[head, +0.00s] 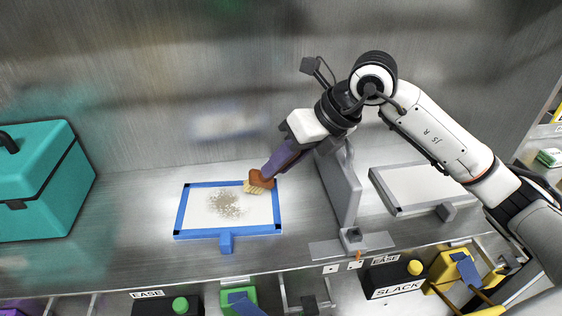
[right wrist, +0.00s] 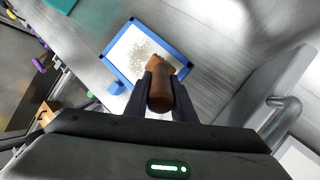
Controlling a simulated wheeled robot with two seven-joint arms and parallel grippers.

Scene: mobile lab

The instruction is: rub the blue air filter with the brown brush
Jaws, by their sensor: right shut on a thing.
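The blue air filter (head: 227,232) lies flat on the metal counter, a blue frame around a white panel with a patch of brownish dirt in the middle. It also shows in the right wrist view (right wrist: 123,78). My right gripper (head: 276,164) is shut on the brown brush (head: 261,181), whose handle shows between the fingers in the right wrist view (right wrist: 161,92). The brush's pale bristles are at the filter's upper right part, right of the dirt. I cannot tell whether the bristles touch the panel. My left gripper is not in view.
A teal toolbox (head: 45,185) stands at the left. A grey upright divider (head: 341,188) with a base stands right of the filter. A grey-framed filter (head: 408,190) lies farther right. Labelled boxes with buttons (head: 396,278) sit below the counter's front edge. The counter left of the filter is clear.

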